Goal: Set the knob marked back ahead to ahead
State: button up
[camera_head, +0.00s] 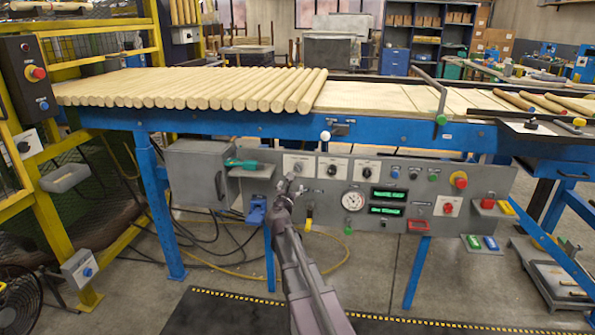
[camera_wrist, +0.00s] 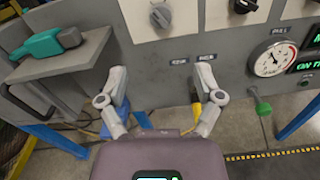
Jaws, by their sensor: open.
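Three rotary knobs on white plates sit in a row on the grey control panel: a left knob (camera_head: 298,167), a middle knob (camera_head: 332,169) and a right knob (camera_head: 366,170). Their lettering is too small to read, so I cannot tell which is marked back ahead. My gripper (camera_head: 290,187) is in front of the panel, just below the left knob. In the wrist view my gripper (camera_wrist: 161,82) has its fingers wide apart with nothing between them. A silver knob (camera_wrist: 161,15) shows above it, and a dark knob (camera_wrist: 243,6) at upper right.
A green-handled tool (camera_head: 241,163) lies on a small shelf left of the knobs. A gauge (camera_head: 353,201), green displays (camera_head: 388,194) and a red emergency button (camera_head: 459,180) are to the right. A yellow-black part (camera_head: 309,211) hangs below the panel. Another knob plate (camera_head: 28,144) is far left.

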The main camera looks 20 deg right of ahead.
aim_at(297, 169)
jog(key=shift+w, duration=0.1)
jog(key=x, duration=1.3)
jog(key=shift+w+d, duration=0.2)
jog(key=shift+d, duration=0.05)
jog(key=c, duration=1.2)
